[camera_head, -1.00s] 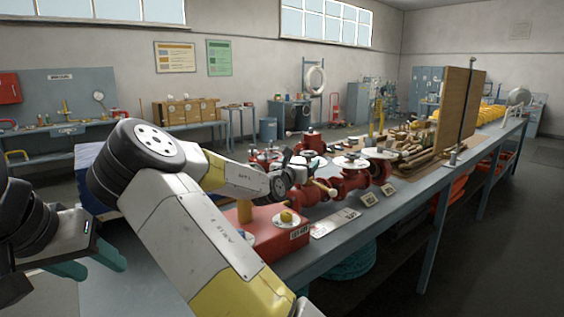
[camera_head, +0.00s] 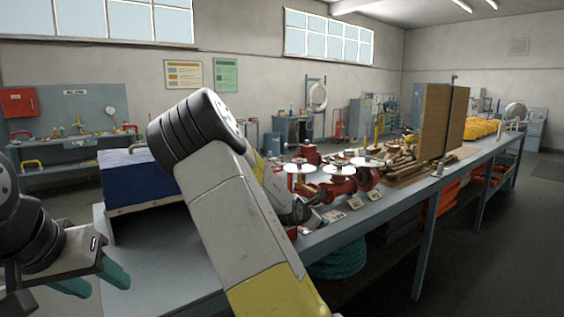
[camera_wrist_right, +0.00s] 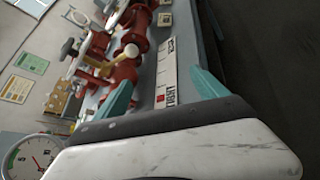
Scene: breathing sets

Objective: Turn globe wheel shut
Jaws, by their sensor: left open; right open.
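Red valves (camera_head: 343,187) stand in a row on the bench, several topped by pale round discs (camera_head: 333,170). I cannot tell which carries the globe wheel. In the right wrist view, red valve bodies (camera_wrist_right: 127,72) and a tan-ended lever (camera_wrist_right: 126,54) lie beyond the fingers, toward the upper left. My right gripper (camera_wrist_right: 160,92) is open and empty, its teal fingers apart with a labelled pale strip (camera_wrist_right: 168,75) visible between them. In the head view my right arm hides most of that gripper. My left gripper (camera_head: 95,279) is open and empty at lower left, away from the valves.
The blue-grey bench (camera_head: 385,212) runs to the back right, with small label cards (camera_head: 355,203) along its front edge. An upright wooden board (camera_head: 434,118) stands beyond the valves. A blue-covered box (camera_head: 135,175) is at left. A round gauge (camera_wrist_right: 32,156) shows in the wrist view.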

